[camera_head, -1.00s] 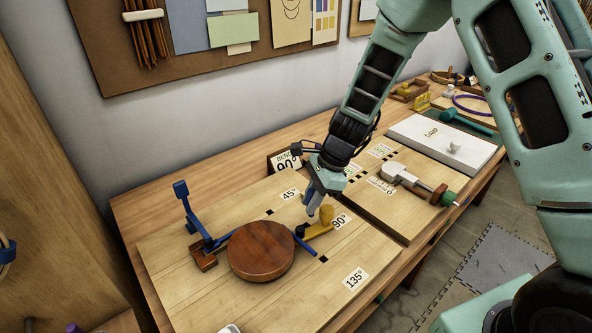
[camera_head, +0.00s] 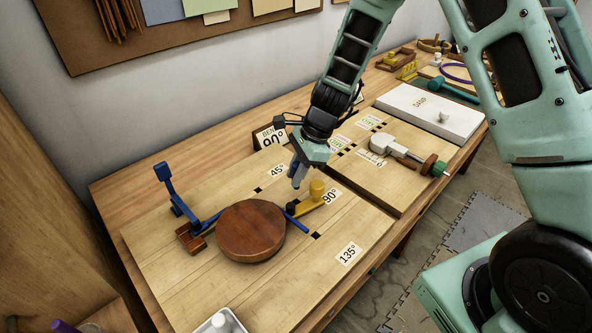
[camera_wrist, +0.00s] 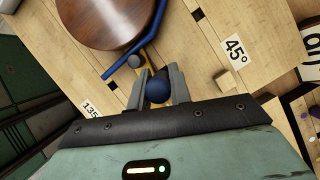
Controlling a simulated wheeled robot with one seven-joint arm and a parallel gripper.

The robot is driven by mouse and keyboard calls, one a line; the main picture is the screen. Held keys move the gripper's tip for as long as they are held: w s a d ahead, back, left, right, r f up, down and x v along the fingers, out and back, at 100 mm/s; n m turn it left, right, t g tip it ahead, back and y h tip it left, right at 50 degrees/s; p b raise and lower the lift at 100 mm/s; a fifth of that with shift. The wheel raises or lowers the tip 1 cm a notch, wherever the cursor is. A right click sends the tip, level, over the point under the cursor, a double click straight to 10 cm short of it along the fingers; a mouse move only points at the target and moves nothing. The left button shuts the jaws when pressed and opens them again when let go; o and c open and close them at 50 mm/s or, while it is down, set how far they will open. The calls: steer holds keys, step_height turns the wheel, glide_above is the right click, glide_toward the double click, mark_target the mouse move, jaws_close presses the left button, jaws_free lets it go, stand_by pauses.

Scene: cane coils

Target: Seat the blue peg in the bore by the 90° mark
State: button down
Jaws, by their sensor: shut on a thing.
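My gripper (camera_head: 296,186) points down over the board (camera_head: 345,222), just left of the yellow clamp piece (camera_head: 317,187) beside the 90° mark (camera_head: 332,196). In the wrist view my gripper (camera_wrist: 159,92) is shut on the blue peg (camera_wrist: 157,91), whose round end shows between the fingers. The peg's lower end is hidden, so I cannot tell its height over the board. A blue strip (camera_head: 297,222) lies along the round wooden former (camera_head: 250,231). No bore is clearly visible by the 90° mark.
Dark square holes show near the 45° mark (camera_head: 278,170) and left of the 135° mark (camera_head: 348,254). A blue upright lever (camera_head: 173,190) stands left of the former. A white tray (camera_head: 222,322) is at the bottom edge. The board's front right is clear.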

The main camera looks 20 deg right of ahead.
mark_target(296, 189)
steer(key=shift+f+b, duration=1.35)
steer(key=shift+f, duration=0.8)
steer(key=shift+f+b, duration=0.35)
steer(key=shift+f, duration=0.65)
stand_by(0.5)
steer(key=shift+r, duration=0.15)
steer(key=shift+r+p, duration=0.65)
steer(key=shift+p, duration=0.1)
steer(key=shift+p, duration=0.35)
stand_by(1.2)
steer(key=shift+f+b, duration=0.65)
steer(key=shift+f, duration=0.15)
steer(key=c, duration=1.2)
jaws_free()
steer(key=shift+r, duration=0.15)
